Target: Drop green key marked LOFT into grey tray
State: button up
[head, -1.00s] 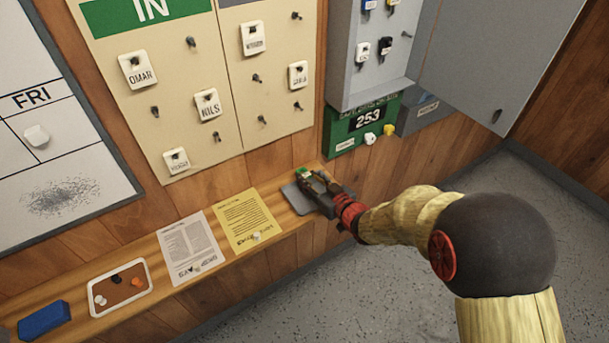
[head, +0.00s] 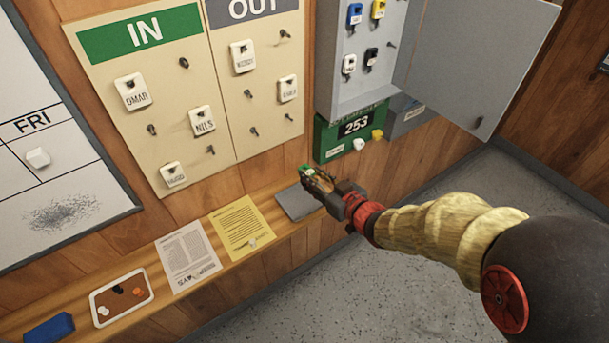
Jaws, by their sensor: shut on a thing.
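My gripper (head: 313,179) is shut on a small green key (head: 306,171), whose green end shows at the fingertips. The LOFT marking is too small to read, and the fingers hide most of the key. The grey tray (head: 295,205) is a flat grey shape on the wooden ledge, just below and left of the fingertips. The gripper appears to be above the tray's back right part; the exact height cannot be told. The visible part of the tray looks empty.
A yellow sheet (head: 241,228), a white sheet (head: 187,256), a white-rimmed tray (head: 96,310) and a blue block (head: 49,329) lie along the ledge to the left.

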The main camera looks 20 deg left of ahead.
jog(key=p+v, duration=0.1)
jog(key=v, duration=0.7)
jog(key=shift+d+r+p, duration=0.2)
jog(key=shift+r+p, duration=0.2)
jog(key=shift+s, duration=0.1)
jog(key=shift+p, duration=0.3)
